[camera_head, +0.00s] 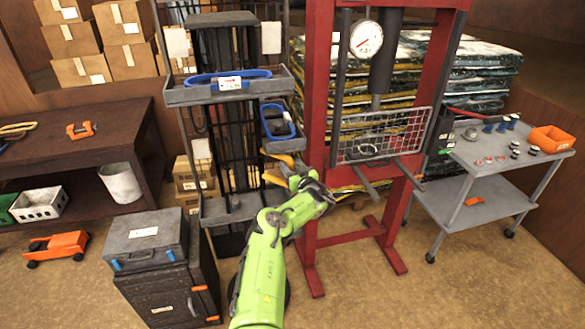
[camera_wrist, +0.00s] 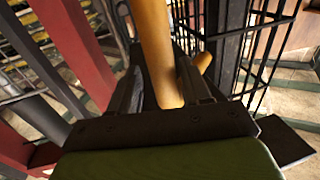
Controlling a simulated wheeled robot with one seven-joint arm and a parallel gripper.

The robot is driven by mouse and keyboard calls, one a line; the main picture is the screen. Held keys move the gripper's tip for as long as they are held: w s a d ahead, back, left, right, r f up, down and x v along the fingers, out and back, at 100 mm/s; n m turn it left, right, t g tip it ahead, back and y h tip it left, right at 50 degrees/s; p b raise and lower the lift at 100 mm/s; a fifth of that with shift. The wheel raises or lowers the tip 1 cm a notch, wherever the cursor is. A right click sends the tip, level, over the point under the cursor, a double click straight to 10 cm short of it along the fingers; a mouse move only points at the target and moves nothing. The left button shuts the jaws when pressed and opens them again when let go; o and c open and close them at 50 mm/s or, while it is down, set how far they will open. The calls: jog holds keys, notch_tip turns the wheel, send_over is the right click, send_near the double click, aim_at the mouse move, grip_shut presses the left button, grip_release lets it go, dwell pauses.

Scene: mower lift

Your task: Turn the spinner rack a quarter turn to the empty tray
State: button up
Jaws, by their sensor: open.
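The spinner rack (camera_head: 242,160) is a tall dark wire column with grey trays. Its front tray (camera_head: 205,98) holds a blue loop (camera_head: 225,78) with a white label. A right-side tray (camera_head: 268,97) holds another blue loop (camera_head: 278,121). A lower tray (camera_head: 228,212) seems to hold a small dark item. I cannot tell which tray is empty. A yellow-orange bar (camera_head: 280,158) sticks out at the rack's right side. My gripper (camera_head: 292,177) is at this bar. In the wrist view, the bar (camera_wrist: 156,45) passes between the open fingers of my gripper (camera_wrist: 160,75); contact is unclear.
A red press frame (camera_head: 318,120) with a gauge and wire guard stands close on the right. A grey cart (camera_head: 480,155) is farther right. A black cabinet (camera_head: 172,290) with a grey case (camera_head: 145,240) stands front left. A brown workbench (camera_head: 60,120) is at left.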

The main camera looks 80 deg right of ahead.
jog(key=p+v, duration=0.2)
jog(key=v, duration=1.3)
jog(key=shift+s+a, duration=0.25)
